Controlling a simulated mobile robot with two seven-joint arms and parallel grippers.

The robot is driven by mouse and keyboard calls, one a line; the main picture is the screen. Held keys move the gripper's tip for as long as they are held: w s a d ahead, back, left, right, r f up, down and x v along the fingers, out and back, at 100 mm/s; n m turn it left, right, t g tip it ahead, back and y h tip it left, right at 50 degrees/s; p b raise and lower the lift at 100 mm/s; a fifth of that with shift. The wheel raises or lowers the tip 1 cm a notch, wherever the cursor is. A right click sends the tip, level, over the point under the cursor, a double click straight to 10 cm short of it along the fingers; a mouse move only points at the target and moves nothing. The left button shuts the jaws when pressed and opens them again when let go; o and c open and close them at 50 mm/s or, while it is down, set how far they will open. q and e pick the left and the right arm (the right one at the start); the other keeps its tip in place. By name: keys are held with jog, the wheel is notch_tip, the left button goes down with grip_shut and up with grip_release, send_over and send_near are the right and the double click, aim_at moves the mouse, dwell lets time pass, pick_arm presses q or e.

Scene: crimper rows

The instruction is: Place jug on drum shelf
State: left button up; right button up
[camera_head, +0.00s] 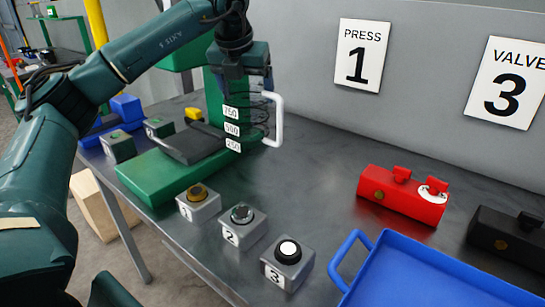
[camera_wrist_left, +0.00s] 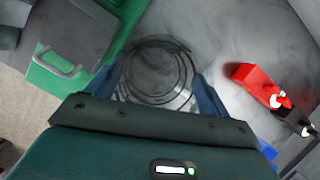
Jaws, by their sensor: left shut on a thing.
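The jug (camera_head: 252,122) is clear, with white number labels 750, 500 and 250 down one side and a white handle on its right. It is upright below my left gripper (camera_head: 246,84), which is shut on it near the top. In the left wrist view the jug's round rings (camera_wrist_left: 158,72) show between the two fingers of the left gripper (camera_wrist_left: 160,92). I cannot tell whether its base touches the table. I cannot make out a drum shelf. My right gripper is not in view.
A green press with a grey plate (camera_head: 188,143) stands close beside the jug. Numbered button boxes (camera_head: 288,265) line the front edge. A red block (camera_head: 402,196), a black block (camera_head: 507,238) and a blue tray (camera_head: 372,272) are to the right. The grey tabletop (camera_head: 315,160) between is clear.

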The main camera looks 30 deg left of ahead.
aim_at(247, 131)
pick_arm(q)
jog(key=f, duration=0.5)
jog(key=shift+s+f, duration=0.2)
jog(key=shift+s, duration=0.05)
jog(key=shift+w+f, duration=0.1)
jog(key=shift+f, duration=2.05)
jog(key=o, duration=1.3)
